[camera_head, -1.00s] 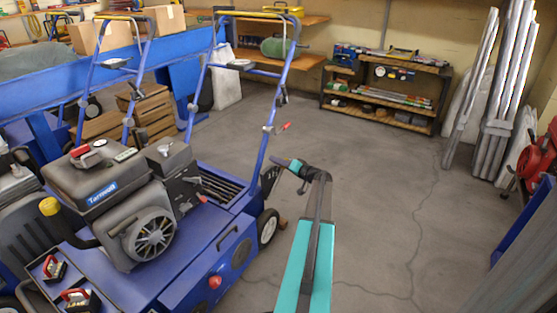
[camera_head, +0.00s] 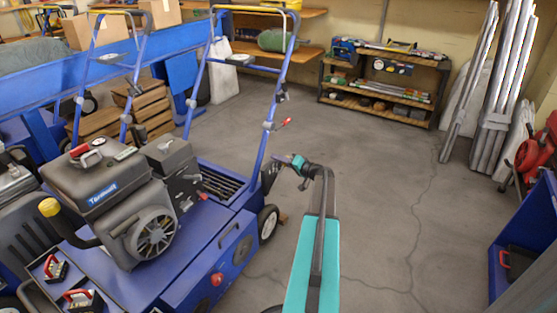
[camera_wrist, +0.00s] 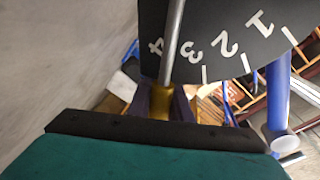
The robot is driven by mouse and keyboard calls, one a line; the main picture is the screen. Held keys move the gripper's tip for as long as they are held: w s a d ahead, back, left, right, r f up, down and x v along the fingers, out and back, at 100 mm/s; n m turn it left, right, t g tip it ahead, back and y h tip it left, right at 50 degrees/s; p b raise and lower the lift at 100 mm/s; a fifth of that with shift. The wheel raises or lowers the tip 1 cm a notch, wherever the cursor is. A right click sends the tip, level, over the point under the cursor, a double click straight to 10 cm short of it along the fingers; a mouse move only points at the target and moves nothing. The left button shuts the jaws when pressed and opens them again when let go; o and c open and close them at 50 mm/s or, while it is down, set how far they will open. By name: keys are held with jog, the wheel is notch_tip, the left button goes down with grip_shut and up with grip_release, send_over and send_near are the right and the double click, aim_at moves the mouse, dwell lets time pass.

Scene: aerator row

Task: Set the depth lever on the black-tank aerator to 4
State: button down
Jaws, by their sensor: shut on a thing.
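The black-tank aerator (camera_head: 150,215) is the blue machine at left with a dark tank on its engine. In the wrist view its black depth plate (camera_wrist: 225,35) carries white numerals 1 to 4. The depth lever (camera_wrist: 172,45) is a grey rod across the plate, close beside the 4, between it and the 3. No tick for the 4 shows clear of the rod. My gripper (camera_wrist: 162,103) is shut on the lever's yellow end (camera_wrist: 160,104), below the plate's edge. In the head view my gripper (camera_head: 284,158) is at the aerator's right rear, small and partly unclear.
The aerator's blue handlebar (camera_head: 270,110) rises just behind my gripper, with a red-tipped lever (camera_head: 286,121) on it. Another blue handle frame (camera_head: 130,75) stands left. Open concrete floor (camera_head: 390,190) lies to the right, with a blue cart (camera_head: 520,235) at its edge.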

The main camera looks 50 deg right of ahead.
jog(key=shift+s+d+f, duration=0.1)
jog(key=shift+s+d, duration=0.15)
jog(key=shift+s, duration=0.05)
jog(key=c, duration=1.7)
grip_release()
jog(key=shift+c, duration=0.2)
jog(key=shift+o, duration=0.6)
jog(key=shift+w+a, duration=0.15)
jog(key=s+r+p, duration=0.2)
jog(key=s+p, duration=0.2)
jog(key=s, duration=0.9)
jog(key=shift+s, duration=0.4)
jog(key=shift+s, duration=0.1)
